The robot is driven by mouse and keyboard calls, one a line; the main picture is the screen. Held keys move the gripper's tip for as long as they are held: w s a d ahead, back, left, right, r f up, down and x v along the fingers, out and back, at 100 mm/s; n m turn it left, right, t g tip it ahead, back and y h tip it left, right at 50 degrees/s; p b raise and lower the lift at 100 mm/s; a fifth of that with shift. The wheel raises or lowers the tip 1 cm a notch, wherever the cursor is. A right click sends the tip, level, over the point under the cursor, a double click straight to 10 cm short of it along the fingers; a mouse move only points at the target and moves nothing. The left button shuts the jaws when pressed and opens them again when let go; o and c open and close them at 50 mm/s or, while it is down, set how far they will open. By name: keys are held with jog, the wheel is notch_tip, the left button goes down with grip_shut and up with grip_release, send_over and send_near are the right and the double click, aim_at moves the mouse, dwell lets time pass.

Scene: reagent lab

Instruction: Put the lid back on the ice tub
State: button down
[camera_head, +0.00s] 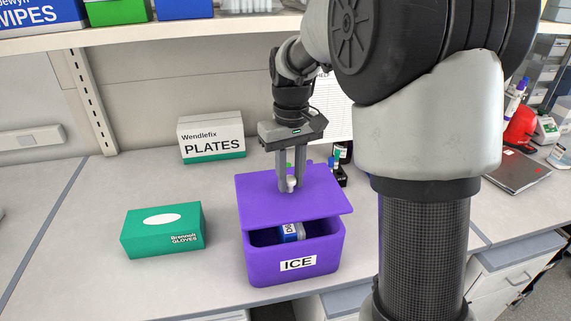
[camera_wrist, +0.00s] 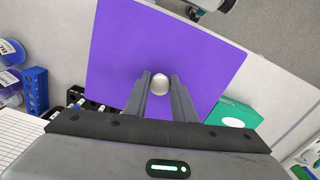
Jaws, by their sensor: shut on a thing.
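The purple ice tub (camera_head: 262,265) stands on the bench with an "ICE" label on its front. Its front part is uncovered, and a blue and white item (camera_head: 292,232) shows inside. The flat purple lid (camera_head: 262,190) is over the rear part of the tub, set back from the front rim; I cannot tell whether it touches the tub. My gripper (camera_head: 289,186) points down and is shut on the lid's pale round knob (camera_wrist: 160,84). In the wrist view the lid (camera_wrist: 120,60) fills the middle and hides the tub.
A green glove box (camera_head: 150,235) stands left of the tub, and a white and green plates box (camera_head: 212,140) stands behind. A dark rack with small bottles (camera_head: 340,165) is close behind the lid's right side. The bench front left is clear.

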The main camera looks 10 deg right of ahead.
aim_at(291, 192)
jog(key=shift+s+f+b, duration=0.2)
jog(key=shift+f+b, duration=0.55)
jog(key=shift+f, duration=0.15)
notch_tip(291, 192, down, 4)
jog(key=b, duration=0.3)
jog(key=shift+f, duration=0.25)
jog(key=shift+f, duration=0.15)
dwell(1.9)
jog(key=c, duration=0.9)
grip_release()
jog(key=shift+p, duration=0.3)
